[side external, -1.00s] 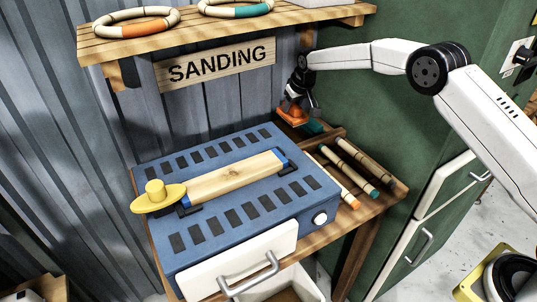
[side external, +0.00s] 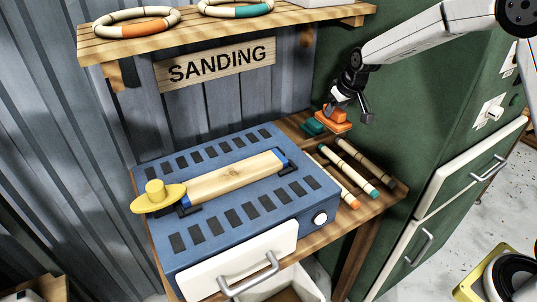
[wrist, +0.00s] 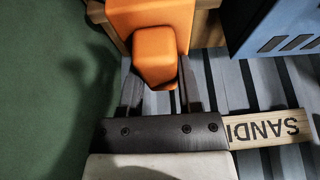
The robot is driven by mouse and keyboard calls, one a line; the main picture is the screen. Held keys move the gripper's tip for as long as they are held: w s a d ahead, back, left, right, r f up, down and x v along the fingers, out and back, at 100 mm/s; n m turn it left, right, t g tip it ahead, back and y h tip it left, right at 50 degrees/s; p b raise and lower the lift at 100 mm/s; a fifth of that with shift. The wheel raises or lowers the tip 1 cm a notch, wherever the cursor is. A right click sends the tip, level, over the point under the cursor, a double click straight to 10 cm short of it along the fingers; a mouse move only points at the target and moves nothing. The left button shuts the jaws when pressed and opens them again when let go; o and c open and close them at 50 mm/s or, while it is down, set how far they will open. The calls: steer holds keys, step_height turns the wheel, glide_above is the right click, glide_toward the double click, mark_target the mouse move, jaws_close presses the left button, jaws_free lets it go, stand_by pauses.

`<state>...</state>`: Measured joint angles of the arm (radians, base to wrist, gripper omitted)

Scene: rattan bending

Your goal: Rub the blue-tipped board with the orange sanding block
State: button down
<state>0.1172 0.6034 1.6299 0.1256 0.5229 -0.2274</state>
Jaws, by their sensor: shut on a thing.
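The orange sanding block (side external: 333,121) hangs in my gripper (side external: 345,103) at the back right of the bench, right of the blue station. In the wrist view, my gripper (wrist: 158,88) is shut on the raised knob of the orange block (wrist: 150,22), with a finger on each side. The block appears to be above the bench top. The pale wooden board with blue tips (side external: 234,178) lies flat across the top of the blue station (side external: 225,225), held by dark brackets. My gripper is apart from the board, behind and to its right.
A teal block (side external: 313,127) sits just left of the orange one. Several rattan sticks (side external: 350,177) lie right of the station. A yellow knobbed disc (side external: 158,196) is at the board's left end. A shelf (side external: 225,30) with rings overhangs behind; a green cabinet (side external: 410,120) stands right.

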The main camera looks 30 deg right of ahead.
mark_target(342, 124)
steer(key=s, duration=0.5)
steer(key=shift+r, duration=0.35)
steer(key=a+r, duration=0.1)
steer(key=a, duration=0.6)
steer(key=w+a+r, duration=0.1)
steer(key=a+r, duration=0.1)
steer(key=a, duration=0.6)
steer(key=w+a+r, duration=0.1)
steer(key=a, duration=0.6)
steer(key=shift+a+r, duration=0.15)
steer(key=shift+a, duration=0.1)
steer(key=s+a+r, duration=0.1)
steer(key=a+r, duration=0.2)
steer(key=a, duration=1.1)
steer(key=shift+d+f, duration=0.2)
steer(key=shift+f, duration=3.35)
steer(key=shift+d+f, duration=0.45)
steer(key=shift+f, duration=0.1)
steer(key=shift+d+f, duration=0.1)
steer(key=shift+d, duration=3.3)
steer(key=shift+a, duration=3.6)
steer(key=shift+a+r, duration=0.15)
steer(key=shift+r, duration=0.5)
steer(key=shift+a+r, duration=0.15)
steer(key=shift+r, duration=3.35)
